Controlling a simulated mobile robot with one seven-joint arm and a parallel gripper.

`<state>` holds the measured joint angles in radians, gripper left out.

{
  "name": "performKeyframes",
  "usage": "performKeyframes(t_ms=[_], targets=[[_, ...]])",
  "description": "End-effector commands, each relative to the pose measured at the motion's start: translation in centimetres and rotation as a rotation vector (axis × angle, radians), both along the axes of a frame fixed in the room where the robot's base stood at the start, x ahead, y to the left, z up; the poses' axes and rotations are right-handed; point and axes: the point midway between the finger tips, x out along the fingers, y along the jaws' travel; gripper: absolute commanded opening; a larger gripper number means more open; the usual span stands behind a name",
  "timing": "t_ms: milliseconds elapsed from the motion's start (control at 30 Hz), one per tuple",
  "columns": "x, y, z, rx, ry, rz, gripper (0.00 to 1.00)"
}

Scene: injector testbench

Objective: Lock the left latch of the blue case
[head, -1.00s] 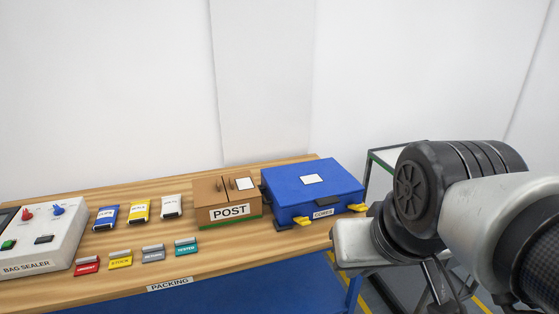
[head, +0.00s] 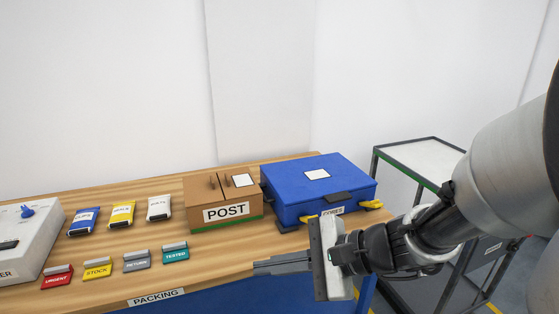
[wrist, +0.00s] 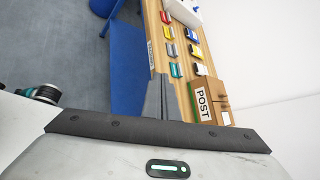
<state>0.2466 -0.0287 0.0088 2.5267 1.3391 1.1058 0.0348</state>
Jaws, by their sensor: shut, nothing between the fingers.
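The blue case (head: 302,181) stands closed on the right end of the packing table in the head view, with a white label on its lid. Its left yellow latch (head: 308,219) shows at the front, partly close to my gripper's body in the picture. The right yellow latch (head: 371,204) sticks out at the front right. My gripper (head: 256,267) is shut and empty, in front of the table's front edge, its fingers pointing left. In the wrist view the shut fingers (wrist: 163,97) point along the table; the case is not seen there.
A brown POST box (head: 222,200) stands left of the case; it also shows in the wrist view (wrist: 208,101). Several pouches and coloured tags lie further left on the wooden table (head: 215,250). A cart with a white top (head: 415,160) stands right of the table.

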Motion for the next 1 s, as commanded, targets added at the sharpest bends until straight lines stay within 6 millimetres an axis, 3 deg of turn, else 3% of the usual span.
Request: performKeyframes(t_ms=[33,200,300,400,600,1000], targets=[[2.0,-0.7,-2.4,0.094,0.056,-0.111,0.00],[8.7,-5.3,-6.9,0.374,0.182,-0.502,0.00],[11.6,-9.3,-10.1,0.498,0.231,-0.719,0.00],[13.2,-13.0,-12.9,0.585,0.262,-0.895,0.00],[14.3,-17.4,-16.1,0.667,0.283,-1.090,0.00],[14.4,-18.0,-16.4,0.676,0.283,-1.116,0.00]])
